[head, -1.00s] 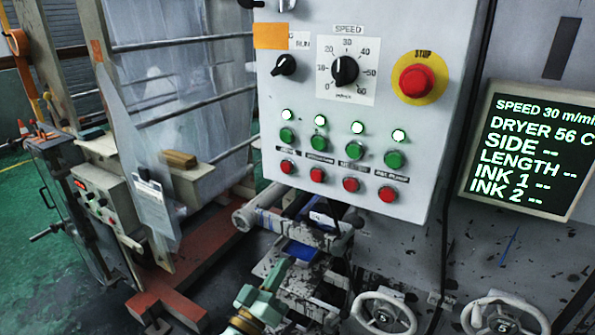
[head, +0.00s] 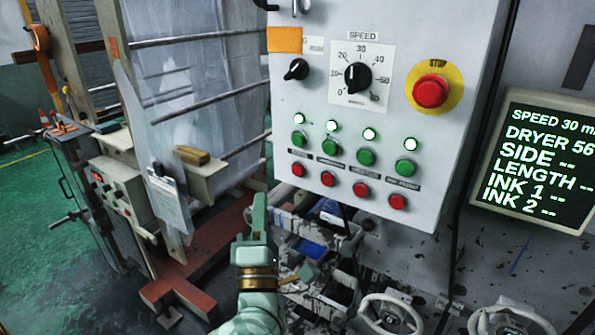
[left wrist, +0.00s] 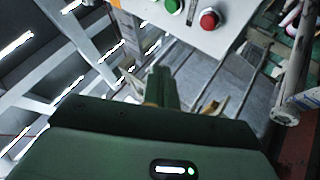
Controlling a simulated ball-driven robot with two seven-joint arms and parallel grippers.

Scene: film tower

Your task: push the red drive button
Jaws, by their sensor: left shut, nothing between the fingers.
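A light grey control panel (head: 425,178) carries a row of red buttons below a row of green ones. The leftmost red button (head: 298,169) has a dark label above it, too small to read; the others are the second (head: 327,178), third (head: 360,189) and fourth (head: 398,202). My left gripper (head: 259,200) is shut and empty, pointing up, below and left of the leftmost red button in the picture, not visibly touching it. In the left wrist view, the fingers (left wrist: 160,82) point toward the panel's edge, where one red button (left wrist: 208,19) and one green button (left wrist: 172,5) show. My right gripper is out of view.
A yellow-ringed stop button (head: 431,92), a speed dial (head: 357,76) and a black selector (head: 296,69) sit higher on the panel. A screen (head: 535,160) stands right. Handwheels (head: 390,314) and blue bins lie below. A clear film frame with a clipboard (head: 168,203) stands left.

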